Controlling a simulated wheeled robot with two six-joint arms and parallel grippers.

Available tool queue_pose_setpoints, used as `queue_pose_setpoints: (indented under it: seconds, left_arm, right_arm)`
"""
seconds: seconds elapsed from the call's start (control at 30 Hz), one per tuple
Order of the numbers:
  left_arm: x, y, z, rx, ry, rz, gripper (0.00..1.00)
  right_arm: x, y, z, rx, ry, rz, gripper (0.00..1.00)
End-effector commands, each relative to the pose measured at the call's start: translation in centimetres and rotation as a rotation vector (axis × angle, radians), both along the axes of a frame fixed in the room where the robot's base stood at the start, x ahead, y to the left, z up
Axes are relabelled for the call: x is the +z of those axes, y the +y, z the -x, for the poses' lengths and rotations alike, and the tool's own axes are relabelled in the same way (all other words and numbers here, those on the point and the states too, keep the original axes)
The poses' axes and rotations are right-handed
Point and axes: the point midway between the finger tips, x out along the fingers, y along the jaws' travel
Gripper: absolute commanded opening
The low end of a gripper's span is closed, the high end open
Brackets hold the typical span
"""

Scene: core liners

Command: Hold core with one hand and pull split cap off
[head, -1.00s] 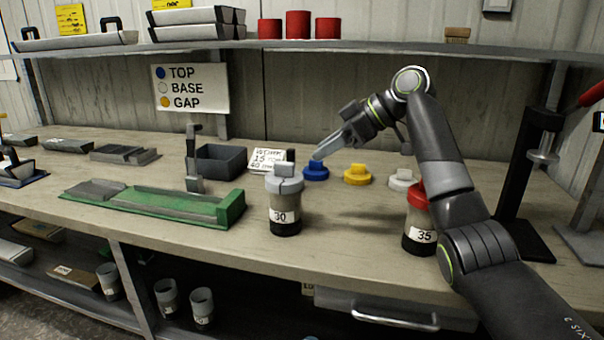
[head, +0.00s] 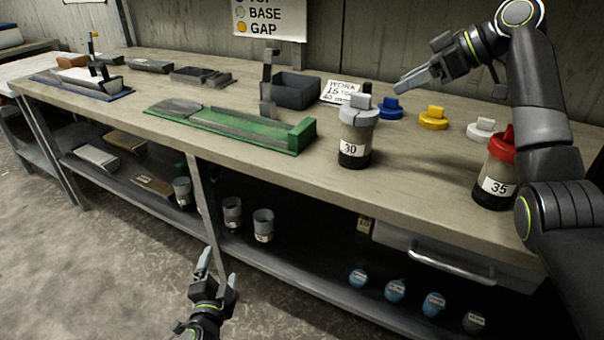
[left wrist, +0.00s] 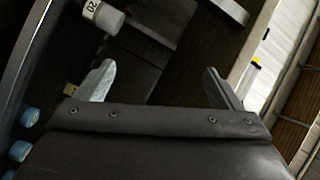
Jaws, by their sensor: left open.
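A clear core liner with a dark bottom, labelled 30 (head: 353,149), stands upright on the workbench near its front edge. A grey split cap (head: 360,109) with a slit sits on its top. A second liner labelled 35 (head: 493,183), with a red cap (head: 503,146), stands at the right, partly behind my right arm. My left gripper (head: 219,271) is low in front of the bench, open and empty; its spread fingers also show in the left wrist view (left wrist: 160,80). My right gripper (head: 417,79) is above the bench near the blue cap, its fingers seen edge-on.
Blue (head: 390,109), yellow (head: 433,119) and white (head: 480,129) caps stand in a row behind the liners. A green tray (head: 272,136) and a dark box (head: 297,91) are left of liner 30. The lower shelf (head: 330,221) holds cups. A drawer handle (head: 450,265) juts out.

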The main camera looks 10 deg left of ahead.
Motion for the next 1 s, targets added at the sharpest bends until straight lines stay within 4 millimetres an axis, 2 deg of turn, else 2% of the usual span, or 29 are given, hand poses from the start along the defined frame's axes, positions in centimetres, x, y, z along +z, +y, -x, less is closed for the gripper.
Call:
queue_pose_setpoints:
  seconds: [0.03, 0.2, 0.4, 0.5, 0.7, 0.83, 1.0]
  left_arm:
    - [2.6, -1.0, -1.1, -0.044, -0.065, -0.074, 0.89]
    - [10.3, -5.1, -3.5, -0.191, -0.257, -0.356, 0.89]
    - [17.4, -10.4, -4.4, -0.334, -0.436, -0.708, 0.89]
    - [20.0, -12.8, -4.5, -0.394, -0.503, -0.891, 0.89]
    - [23.6, -16.8, -4.5, -0.484, -0.583, -1.260, 0.89]
    - [25.1, -18.6, -4.7, -0.522, -0.588, -1.498, 0.89]
    - [26.3, -19.4, -5.1, -0.548, -0.543, -1.766, 0.89]
  right_arm:
    - [0.0, 0.0, 0.0, 0.000, 0.000, 0.000, 0.36]
    - [0.0, 0.0, 0.0, 0.000, 0.000, 0.000, 0.36]
    - [0.0, 0.0, 0.0, 0.000, 0.000, 0.000, 0.36]
    - [0.0, 0.0, 0.0, 0.000, 0.000, 0.000, 0.36]
    - [0.0, 0.0, 0.0, 0.000, 0.000, 0.000, 0.36]
    - [0.0, 0.0, 0.0, 0.000, 0.000, 0.000, 0.36]
    - [0.0, 0.0, 0.0, 0.000, 0.000, 0.000, 0.36]
